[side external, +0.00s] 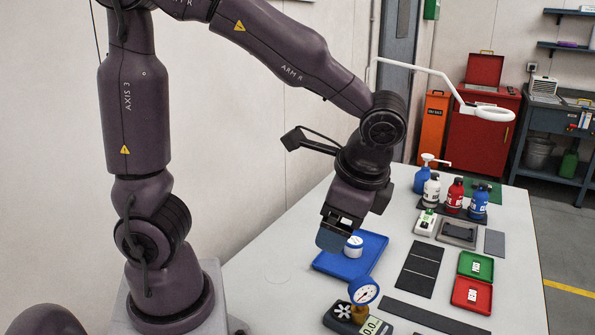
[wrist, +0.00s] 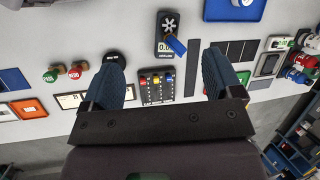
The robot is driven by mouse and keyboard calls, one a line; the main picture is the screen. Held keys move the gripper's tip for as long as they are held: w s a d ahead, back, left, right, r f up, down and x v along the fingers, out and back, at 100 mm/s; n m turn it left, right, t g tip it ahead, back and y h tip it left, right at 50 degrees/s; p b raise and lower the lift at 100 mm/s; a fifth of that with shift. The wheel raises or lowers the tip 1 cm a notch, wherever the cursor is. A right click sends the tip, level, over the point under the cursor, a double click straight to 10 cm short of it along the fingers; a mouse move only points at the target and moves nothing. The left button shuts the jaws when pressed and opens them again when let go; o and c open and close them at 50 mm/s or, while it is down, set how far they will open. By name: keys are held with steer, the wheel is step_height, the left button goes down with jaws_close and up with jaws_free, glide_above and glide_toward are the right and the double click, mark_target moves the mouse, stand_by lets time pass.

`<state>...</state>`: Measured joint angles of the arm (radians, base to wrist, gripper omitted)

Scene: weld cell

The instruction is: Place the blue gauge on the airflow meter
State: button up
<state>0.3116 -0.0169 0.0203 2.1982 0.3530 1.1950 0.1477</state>
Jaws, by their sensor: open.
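The blue gauge (side external: 364,290) has a round white dial, a blue rim and a brass stem. It stands upright on the airflow meter (side external: 335,322), its stem between the fan symbol and the display. In the wrist view the gauge (wrist: 177,46) leans across the meter (wrist: 160,29) by perspective, next to the display. My gripper (side external: 332,240) is raised above the table with nothing between its fingers. In the wrist view its two dark blue fingers (wrist: 163,80) are wide apart, and the gauge is beyond them, clear of both.
A blue tray (side external: 326,262) holds a white round object (side external: 353,247). Dark mats (side external: 418,270), green (side external: 476,265) and red (side external: 471,294) trays and several bottles (side external: 454,195) stand to the right. A panel with coloured knobs (wrist: 157,88) lies below the fingers in the wrist view.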

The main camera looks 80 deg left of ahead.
steer(key=s+a+r+n+t+h, duration=0.2)
steer(key=s+r+n+t+h, duration=0.2)
steer(key=s+r+n+t, duration=0.2)
steer(key=shift+r+n+t, duration=0.4)
steer(key=shift+n, duration=0.1)
stand_by(0.8)
